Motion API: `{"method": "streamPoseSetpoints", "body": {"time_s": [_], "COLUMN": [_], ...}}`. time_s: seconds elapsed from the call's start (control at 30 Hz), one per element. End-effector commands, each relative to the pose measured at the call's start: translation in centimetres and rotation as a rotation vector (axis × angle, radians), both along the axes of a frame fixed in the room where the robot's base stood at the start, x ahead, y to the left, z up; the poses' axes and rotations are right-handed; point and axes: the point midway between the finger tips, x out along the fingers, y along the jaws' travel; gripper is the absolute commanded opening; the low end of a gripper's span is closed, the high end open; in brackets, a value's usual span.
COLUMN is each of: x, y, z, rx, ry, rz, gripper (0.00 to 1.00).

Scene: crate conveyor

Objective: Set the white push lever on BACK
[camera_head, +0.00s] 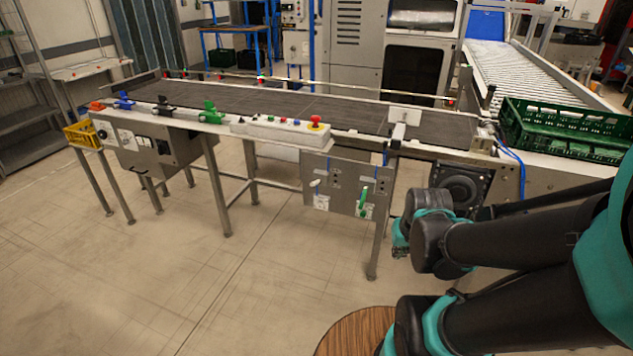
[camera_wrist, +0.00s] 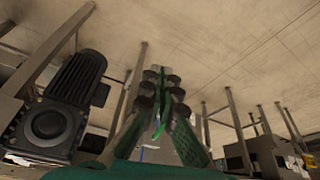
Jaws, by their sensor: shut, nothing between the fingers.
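The white push lever (camera_head: 315,184) is on the left part of a grey panel (camera_head: 340,178) hung below the conveyor's front edge. A small label plate (camera_head: 321,202) sits just below it; its wording is too small to read. A green lever (camera_head: 362,201) is on the right part of the same panel. My gripper (camera_head: 399,244) is to the right of the panel and lower than the white lever, apart from both levers. In the wrist view my gripper (camera_wrist: 161,72) is shut and empty. I cannot make out the white lever there.
The conveyor belt (camera_head: 290,103) runs above the panel, with a button box (camera_head: 285,130) on its edge. A dark motor (camera_head: 460,185) is close to my gripper, also in the wrist view (camera_wrist: 70,95). A green crate (camera_head: 560,130) stands at right. Floor in front is clear.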

Motion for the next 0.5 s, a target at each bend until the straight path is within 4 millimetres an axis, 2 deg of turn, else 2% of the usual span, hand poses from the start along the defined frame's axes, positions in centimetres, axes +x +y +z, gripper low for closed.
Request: {"method": "streamPoseSetpoints", "body": {"time_s": [0.17,0.27,0.37,0.5], "x": [0.1,1.2,4.2,10.8], "y": [0.0,0.3,1.1,3.6], "z": [0.0,0.7,2.2,5.4], "rx": [0.000,0.005,0.016,0.043], "ry": [0.000,0.000,-0.002,-0.006], "rz": [-0.001,-0.009,-0.037,-0.102], "gripper": [0.00,0.00,0.00,0.00]}}
